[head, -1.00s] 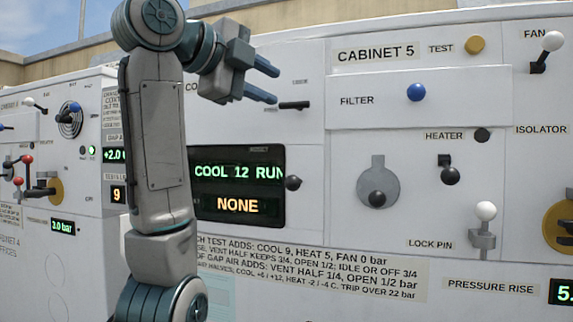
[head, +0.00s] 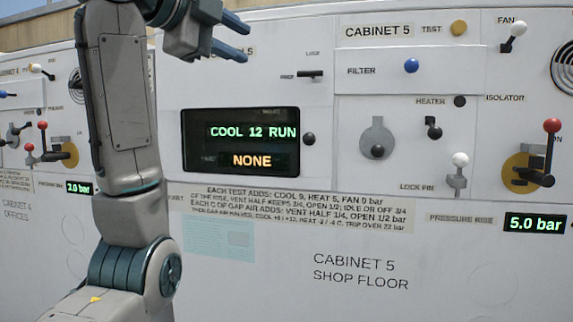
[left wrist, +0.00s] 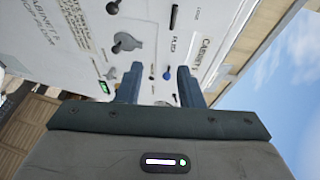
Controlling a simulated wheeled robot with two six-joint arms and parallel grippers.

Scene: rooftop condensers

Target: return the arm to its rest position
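My left arm (head: 125,125) rises on the left of the head view in front of the cabinets. Its gripper (head: 238,38) is near the top edge, with two blue-grey fingers pointing right. The fingers are spread apart and nothing is between them. In the left wrist view the open fingers (left wrist: 160,75) also show apart and empty, with the tilted cabinet front beyond them. No contact with a control is visible. My right gripper is not in view.
Cabinet 5's display (head: 240,142) reads COOL 12 RUN and NONE. Its front has a blue filter knob (head: 411,66), a heater lever (head: 434,128), a white lock pin (head: 460,161) and a red-knobbed isolator (head: 551,127). Pressure rise (head: 535,223) reads 5.0 bar. Cabinet 4 stands left.

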